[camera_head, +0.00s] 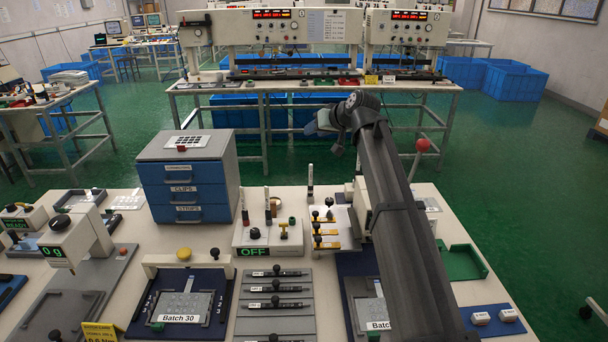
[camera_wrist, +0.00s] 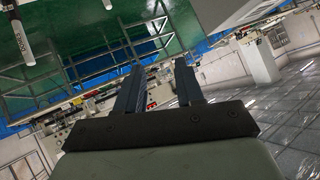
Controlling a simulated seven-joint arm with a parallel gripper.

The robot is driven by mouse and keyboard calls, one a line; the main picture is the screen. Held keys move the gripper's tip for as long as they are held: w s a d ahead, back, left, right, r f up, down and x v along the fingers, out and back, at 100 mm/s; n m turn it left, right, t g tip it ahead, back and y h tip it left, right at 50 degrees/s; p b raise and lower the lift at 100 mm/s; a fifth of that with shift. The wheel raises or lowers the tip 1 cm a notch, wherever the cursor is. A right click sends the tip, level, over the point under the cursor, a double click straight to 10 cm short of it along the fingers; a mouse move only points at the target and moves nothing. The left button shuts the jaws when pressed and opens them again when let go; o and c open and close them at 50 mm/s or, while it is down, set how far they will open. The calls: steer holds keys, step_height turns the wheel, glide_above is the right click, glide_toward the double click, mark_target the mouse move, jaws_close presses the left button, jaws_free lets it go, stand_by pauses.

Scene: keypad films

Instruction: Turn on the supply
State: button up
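The supply unit (camera_head: 268,240) is a white box on the bench, near the middle in the head view. Its small display (camera_head: 253,252) reads OFF in green. The fingertips are hard to make out there.
A blue drawer cabinet (camera_head: 186,176) stands left of the supply. A slotted grey rack (camera_head: 274,304) and a Batch 30 fixture (camera_head: 183,304) lie in front. A stand with yellow clips (camera_head: 326,228) is at its right, partly near my arm. A red-knobbed lever (camera_head: 422,146) stands farther right.

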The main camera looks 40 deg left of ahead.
steer(key=s+a+f+n+g, duration=0.1)
steer(key=s+a+f+n, duration=0.15)
steer(key=s+a, duration=0.65)
steer(key=n+g+h, duration=0.1)
steer(key=n+h, duration=1)
steer(key=n, duration=0.2)
glide_above(284, 225)
step_height(284, 225, down, 10)
steer(key=shift+m, duration=0.25)
steer(key=f, duration=1.3)
steer(key=shift+w+a+f, duration=0.15)
steer(key=shift+a+f, duration=0.05)
steer(key=shift+a, duration=0.05)
jaws_close()
